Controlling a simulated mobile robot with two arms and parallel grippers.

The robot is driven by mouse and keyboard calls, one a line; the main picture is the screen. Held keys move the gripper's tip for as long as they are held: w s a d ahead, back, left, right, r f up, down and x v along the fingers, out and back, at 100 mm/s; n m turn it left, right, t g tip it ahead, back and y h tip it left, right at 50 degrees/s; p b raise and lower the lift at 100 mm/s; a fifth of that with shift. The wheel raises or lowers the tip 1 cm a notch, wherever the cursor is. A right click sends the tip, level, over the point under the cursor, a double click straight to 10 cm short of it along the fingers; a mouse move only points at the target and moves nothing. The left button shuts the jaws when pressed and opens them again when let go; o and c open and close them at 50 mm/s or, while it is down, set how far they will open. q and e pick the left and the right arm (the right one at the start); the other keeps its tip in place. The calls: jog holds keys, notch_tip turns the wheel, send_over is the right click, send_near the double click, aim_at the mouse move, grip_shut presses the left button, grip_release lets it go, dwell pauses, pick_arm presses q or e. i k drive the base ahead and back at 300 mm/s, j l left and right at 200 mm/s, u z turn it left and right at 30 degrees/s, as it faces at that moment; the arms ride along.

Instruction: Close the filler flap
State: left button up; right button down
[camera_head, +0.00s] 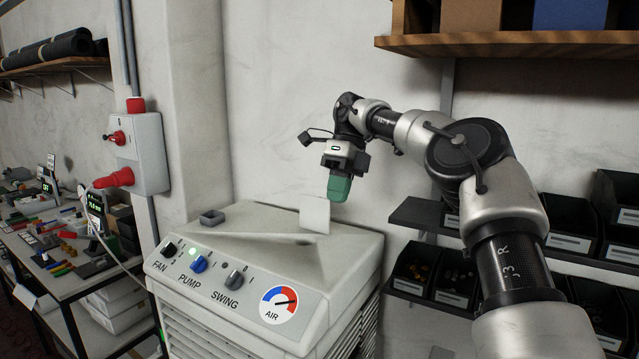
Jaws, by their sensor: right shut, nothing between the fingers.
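The filler flap (315,214) is a small pale panel standing up, open, on top of the beige cooler (262,222). A small dark square piece (213,217) lies on the cooler's top to the left of the flap. My right gripper (339,190) has green fingers, shut and empty. It hangs just above and right of the flap's upper edge; I cannot tell whether it touches the flap. My left gripper is not in view.
The cooler's front panel has FAN, PUMP and SWING knobs (199,264) and an AIR gauge (279,303). A wall shelf (510,45) and dark bins (568,220) are at right. A cluttered bench (65,290) stands at left.

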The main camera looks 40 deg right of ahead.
aim_at(314, 212)
jog(key=i+l, duration=0.4)
jog(key=l, duration=0.15)
jog(key=i+l, duration=0.4)
jog(key=l, duration=0.15)
